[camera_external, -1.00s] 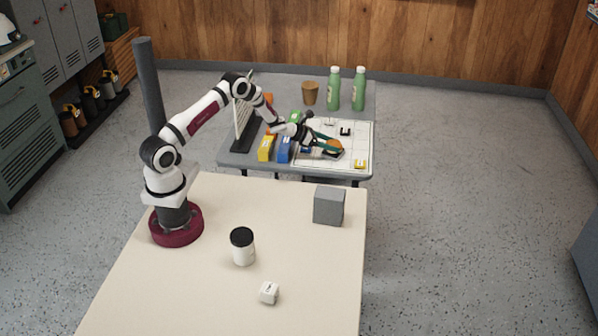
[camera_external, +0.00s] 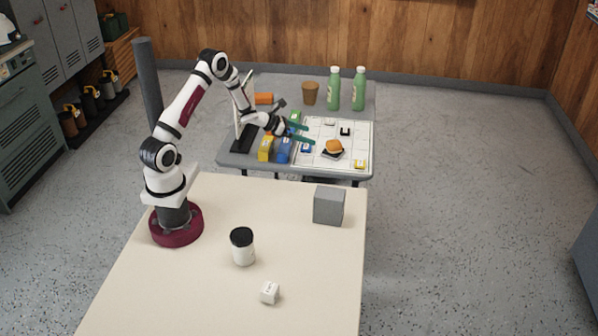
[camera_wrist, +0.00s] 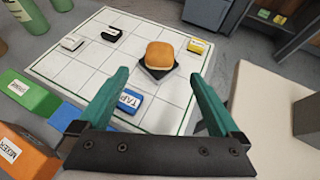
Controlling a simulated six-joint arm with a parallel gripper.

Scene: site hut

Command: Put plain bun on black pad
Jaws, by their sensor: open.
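The plain bun (camera_external: 334,146) is a rounded orange-brown bun resting on the black pad (camera_external: 333,155) on the white gridded board. In the wrist view the bun (camera_wrist: 161,54) sits on top of the dark pad (camera_wrist: 152,76), whose near edge and corners show beneath it. My gripper (camera_external: 312,136) is open and empty, with green fingers, to the left of the bun in the external view. In the wrist view its fingers (camera_wrist: 164,82) are spread apart, and the bun lies beyond them, not touching.
The gridded board (camera_external: 313,162) holds small labelled blocks, including a blue one (camera_wrist: 127,101) and a yellow one (camera_external: 360,164). Yellow (camera_external: 265,150) and blue (camera_external: 284,150) boxes stand at its left edge. Two green bottles (camera_external: 333,90) and a brown cup (camera_external: 310,93) stand behind.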

